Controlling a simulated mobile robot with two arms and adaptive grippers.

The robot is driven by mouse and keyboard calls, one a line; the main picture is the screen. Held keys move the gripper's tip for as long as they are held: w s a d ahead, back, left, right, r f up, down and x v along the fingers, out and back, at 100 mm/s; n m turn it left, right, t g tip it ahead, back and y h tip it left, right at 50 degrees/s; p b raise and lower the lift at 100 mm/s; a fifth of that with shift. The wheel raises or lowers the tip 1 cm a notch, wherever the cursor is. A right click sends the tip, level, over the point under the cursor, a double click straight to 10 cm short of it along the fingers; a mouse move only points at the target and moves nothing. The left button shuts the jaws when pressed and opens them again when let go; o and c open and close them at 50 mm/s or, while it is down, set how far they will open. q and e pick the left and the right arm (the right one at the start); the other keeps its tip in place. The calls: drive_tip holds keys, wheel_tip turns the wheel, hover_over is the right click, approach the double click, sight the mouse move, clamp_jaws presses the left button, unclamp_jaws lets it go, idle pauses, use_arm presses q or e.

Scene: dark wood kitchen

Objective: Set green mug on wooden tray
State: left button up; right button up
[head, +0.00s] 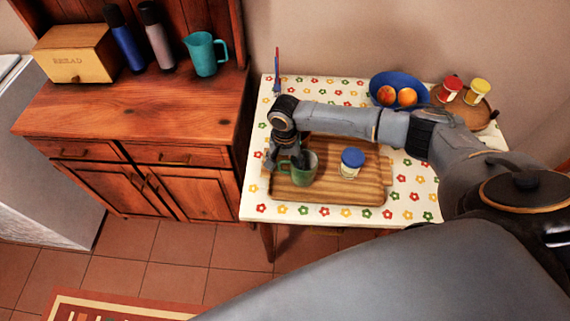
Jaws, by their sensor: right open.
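The green mug (304,171) stands upright on the left part of the wooden tray (345,194), which lies on the table with the flowered cloth. My right gripper (284,164) points down at the mug's left side, close to its rim and handle. It is open; whether a finger touches the mug I cannot tell. A small jar with a blue lid (351,161) stands on the tray to the right of the mug. My right arm covers the back of the tray. My left gripper is not in view.
A blue bowl (381,80) with fruit and a round wooden board (474,116) with red-lidded and yellow-lidded jars are at the back right. A wooden cabinet (133,110) with a teal pitcher (203,55), bottles and a bread box (76,54) stands left. The cloth's front strip is clear.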

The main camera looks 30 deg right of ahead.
wheel_tip(320, 180, up, 12)
drive_tip(key=shift+r+b, duration=0.1)
drive_tip(key=shift+b, duration=0.25)
idle(0.4)
